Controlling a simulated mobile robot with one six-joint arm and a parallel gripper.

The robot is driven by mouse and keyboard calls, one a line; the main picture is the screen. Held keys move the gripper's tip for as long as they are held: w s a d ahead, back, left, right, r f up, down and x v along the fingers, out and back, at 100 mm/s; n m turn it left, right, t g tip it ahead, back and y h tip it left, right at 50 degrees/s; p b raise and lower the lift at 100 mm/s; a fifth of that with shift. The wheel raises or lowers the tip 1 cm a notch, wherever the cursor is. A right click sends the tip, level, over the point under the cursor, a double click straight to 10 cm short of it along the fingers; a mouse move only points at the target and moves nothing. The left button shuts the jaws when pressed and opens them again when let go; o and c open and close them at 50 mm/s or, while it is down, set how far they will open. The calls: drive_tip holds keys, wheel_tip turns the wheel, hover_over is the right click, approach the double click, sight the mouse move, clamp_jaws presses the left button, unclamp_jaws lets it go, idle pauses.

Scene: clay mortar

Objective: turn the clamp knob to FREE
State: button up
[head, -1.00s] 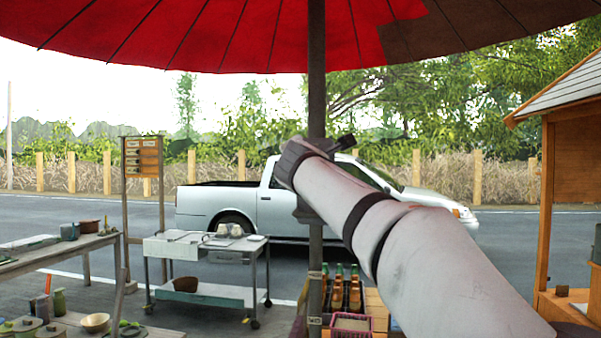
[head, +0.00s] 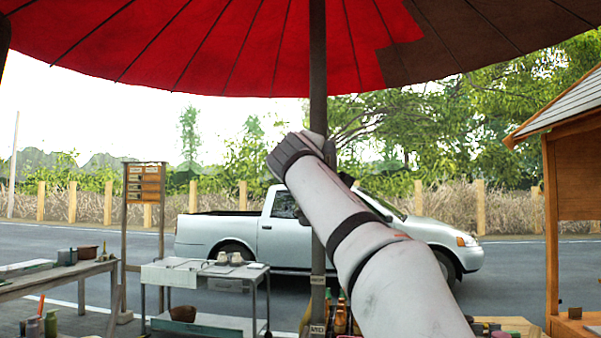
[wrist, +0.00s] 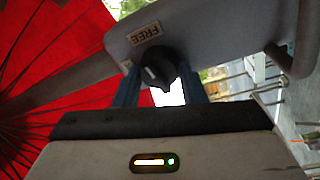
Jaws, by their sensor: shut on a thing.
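The clamp knob (wrist: 157,68) is black with a short white mark, on a grey plate (wrist: 215,30) in the wrist view. A FREE label (wrist: 145,33) is on the plate above the knob. A second, smaller label (wrist: 127,65) is at the knob's left, too small to read. My gripper (wrist: 160,84) has its two blue fingers on either side of the knob and is shut on it. I cannot tell exactly where the mark points. In the head view my arm reaches up to the umbrella pole (head: 318,100) and hides the gripper and knob.
A red umbrella canopy (head: 200,45) spreads overhead. A metal cart (head: 205,275) with cups stands left of the pole, and a wooden table (head: 60,270) is at far left. Bottles (head: 340,315) stand low by the pole. A wooden stall (head: 550,230) is at right. A pickup (head: 290,235) is behind.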

drive_tip(key=m, duration=0.1)
drive_tip(key=m+b, duration=0.1)
drive_tip(key=m, duration=0.1)
drive_tip(key=shift+d+f+h, duration=0.15)
drive_tip(key=shift+f+h, duration=0.05)
drive_tip(key=shift+h, duration=0.2)
drive_tip(key=shift+r+m+b, duration=0.1)
drive_tip(key=shift+m+b, duration=0.2)
drive_tip(key=shift+m, duration=0.9)
drive_tip(key=shift+r, duration=0.1)
drive_tip(key=o, duration=1)
drive_tip(key=shift+s, duration=0.1)
